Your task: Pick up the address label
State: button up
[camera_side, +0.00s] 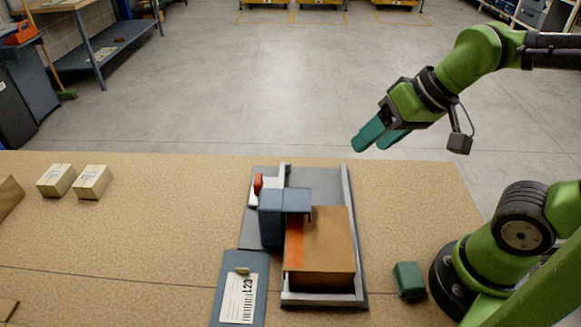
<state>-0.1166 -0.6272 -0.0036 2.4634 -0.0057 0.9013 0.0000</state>
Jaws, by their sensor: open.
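The address label (240,299) is a white sheet with a barcode and the print "L23". It lies on a blue-grey board (228,269), with a small tan clip or tab at its top edge. My gripper (373,140) has green fingers and is open and empty. It is raised at the upper right, well away from the label. A brown carton (328,237) with an orange stripe sits in a grey tray-like fixture (348,188) to the right of the label. A blue block-shaped device (272,222) stands over the carton's left side.
Two small boxes (57,179) (92,181) stand at the left of the tan table (150,233). A small green block (408,279) is right of the fixture. A red piece (258,184) is at the fixture's back left. The table between the boxes and the board is clear.

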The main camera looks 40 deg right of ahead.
jog(key=w+a+f+n+g, duration=0.1)
jog(key=w+a+g, duration=0.1)
jog(key=a, duration=0.3)
jog(key=w+a+f+g, duration=0.1)
jog(key=w+a, duration=0.2)
jog(key=a, duration=0.1)
jog(key=m+g+h, duration=0.3)
jog(key=m, duration=0.4)
send_over(243, 273)
jog(key=f, duration=1.5)
jog(key=shift+a, duration=0.2)
jog(key=f, duration=0.5)
jog(key=shift+d+f, duration=0.15)
jog(key=shift+d, duration=0.05)
jog(key=c, duration=0.9)
